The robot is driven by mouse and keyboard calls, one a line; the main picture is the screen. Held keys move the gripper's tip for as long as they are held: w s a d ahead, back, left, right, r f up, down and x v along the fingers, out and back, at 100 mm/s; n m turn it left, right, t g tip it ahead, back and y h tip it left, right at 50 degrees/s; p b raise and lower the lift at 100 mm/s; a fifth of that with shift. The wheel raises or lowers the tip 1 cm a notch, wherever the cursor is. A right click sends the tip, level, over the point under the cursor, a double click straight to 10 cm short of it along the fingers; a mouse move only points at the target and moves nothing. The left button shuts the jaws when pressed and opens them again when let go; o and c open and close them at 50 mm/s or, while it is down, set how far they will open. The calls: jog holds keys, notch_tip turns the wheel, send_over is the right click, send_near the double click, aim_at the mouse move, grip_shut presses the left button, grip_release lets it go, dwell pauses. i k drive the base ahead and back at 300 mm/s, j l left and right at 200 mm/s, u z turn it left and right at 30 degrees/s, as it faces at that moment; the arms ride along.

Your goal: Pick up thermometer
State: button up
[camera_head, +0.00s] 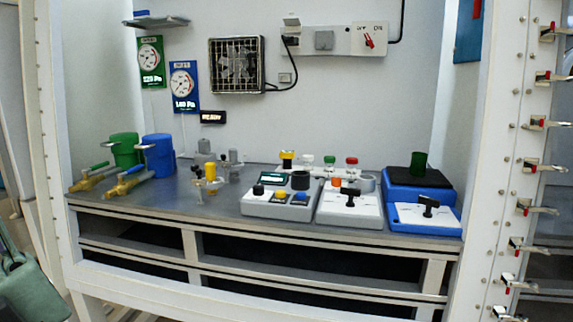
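I cannot make out a thermometer for certain in the head view. Two round dial gauges hang on the back wall, one on a green plate (151,62) and one on a blue plate (184,86); their readouts appear to end in Pa. A small dark display (212,117) is to their right. Small fittings, including a yellow-capped one (210,172), stand on the grey bench (190,191). My gripper's fingers are not visible. A grey-green rounded part (30,290) shows at the lower left edge; I cannot tell what it is.
Green (125,149) and blue (158,154) cylinders with brass valves stand at the bench's left. Two white-topped control boxes (280,204) (349,206) and a blue device (425,216) fill the right. A fan (236,65) is on the wall. A frame post with red-tipped clamps (540,124) borders the right.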

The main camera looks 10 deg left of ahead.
aim_at(288, 156)
jog(key=i, duration=0.6)
jog(key=i+l, duration=0.1)
jog(key=i, duration=0.55)
jog(key=u, duration=0.05)
